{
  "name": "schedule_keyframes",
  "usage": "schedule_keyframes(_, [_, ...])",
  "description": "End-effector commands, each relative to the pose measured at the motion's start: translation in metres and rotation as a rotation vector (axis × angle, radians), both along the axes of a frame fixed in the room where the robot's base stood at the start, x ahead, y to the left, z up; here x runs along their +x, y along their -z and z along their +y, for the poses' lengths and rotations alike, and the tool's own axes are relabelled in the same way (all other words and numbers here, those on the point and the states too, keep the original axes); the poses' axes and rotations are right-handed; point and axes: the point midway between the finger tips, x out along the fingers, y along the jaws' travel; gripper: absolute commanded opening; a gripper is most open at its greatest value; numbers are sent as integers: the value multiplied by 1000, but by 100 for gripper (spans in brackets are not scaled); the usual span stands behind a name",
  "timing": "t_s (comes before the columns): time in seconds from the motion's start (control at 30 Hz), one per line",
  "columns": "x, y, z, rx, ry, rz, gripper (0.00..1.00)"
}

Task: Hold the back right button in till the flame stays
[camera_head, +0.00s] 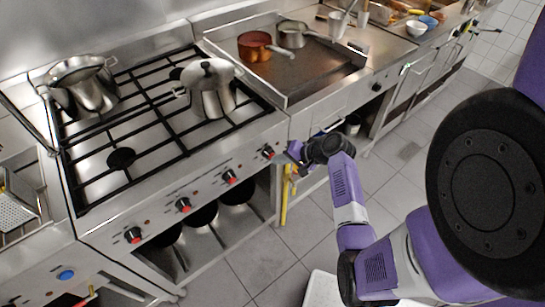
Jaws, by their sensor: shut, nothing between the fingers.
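The gas stove (163,181) has a black grate and a steel front panel with a row of red-marked knobs. The rightmost knob (268,152) is close to my gripper (283,156); the others include one at the left end (133,235). Small dark buttons sit near the knobs, but which is the back right one is too small to tell. My gripper is shut and empty at the right end of the panel, partly hidden by my wrist; I cannot tell whether it touches a button. No flame shows.
A steel pot (82,88) stands at the back left of the grate. The griddle (310,80) to the right holds a copper pan (254,45) and a saucepan (292,34). Bowls (415,28) stand farther right. Tiled floor (255,262) is open before the stove.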

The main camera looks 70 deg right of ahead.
Motion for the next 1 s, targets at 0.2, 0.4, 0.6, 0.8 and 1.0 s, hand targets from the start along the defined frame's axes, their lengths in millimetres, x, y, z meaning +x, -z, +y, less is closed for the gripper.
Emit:
schedule_keyframes(0.2, [0, 0, 0, 0, 0, 0, 0])
schedule_keyframes(0.4, [-2, -1, 1, 0, 0, 0, 0])
schedule_keyframes(0.6, [-9, -1, 6, 1, 0, -1, 0])
schedule_keyframes(0.8, [-13, 0, 8, 0, 0, -1, 0])
schedule_keyframes(1.0, [-13, 0, 8, 0, 0, 0, 0])
